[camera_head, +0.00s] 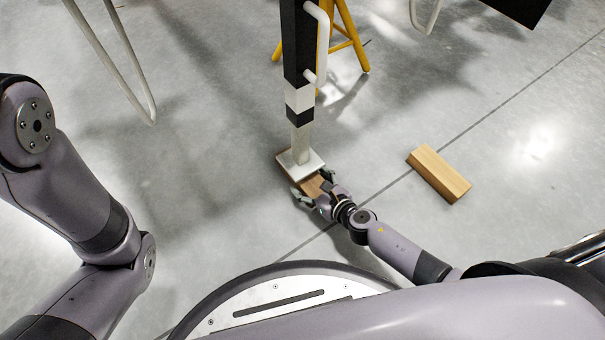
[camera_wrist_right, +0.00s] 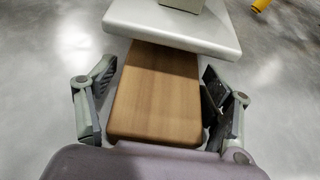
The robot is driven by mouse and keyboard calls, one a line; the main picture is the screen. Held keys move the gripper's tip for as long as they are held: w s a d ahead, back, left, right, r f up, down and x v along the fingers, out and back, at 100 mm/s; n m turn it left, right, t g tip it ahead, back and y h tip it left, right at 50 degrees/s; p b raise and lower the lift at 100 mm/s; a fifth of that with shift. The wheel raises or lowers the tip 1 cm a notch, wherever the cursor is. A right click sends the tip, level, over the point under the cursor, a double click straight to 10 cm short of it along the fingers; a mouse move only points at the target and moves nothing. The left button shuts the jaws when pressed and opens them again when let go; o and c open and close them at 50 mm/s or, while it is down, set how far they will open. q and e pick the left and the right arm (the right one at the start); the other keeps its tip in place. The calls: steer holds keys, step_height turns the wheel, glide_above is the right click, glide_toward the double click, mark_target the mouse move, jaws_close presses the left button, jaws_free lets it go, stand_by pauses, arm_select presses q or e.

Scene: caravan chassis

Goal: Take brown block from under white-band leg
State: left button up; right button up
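The white-band leg (camera_head: 300,97) is a black post with a white band and a pale lower tube that ends in a square white foot plate (camera_head: 311,161). The brown block (camera_head: 312,186) lies under this plate, with its near part sticking out. In the right wrist view the brown block (camera_wrist_right: 157,95) runs in under the foot plate (camera_wrist_right: 180,30). Its far end is hidden. My right gripper (camera_head: 314,190) is open, with one finger on each side of the block's near part. Narrow gaps seem to show between fingers and block. My left gripper is out of view.
A lighter wooden block (camera_head: 439,173) lies on the floor to the right of the leg. A yellow stand (camera_head: 346,40) is behind the leg. A pale curved tube (camera_head: 120,70) hangs at upper left. The grey floor around the foot is mostly clear.

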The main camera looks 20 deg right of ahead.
steer(key=c, duration=1.1)
steer(key=shift+c, duration=0.4)
steer(key=shift+r, duration=0.15)
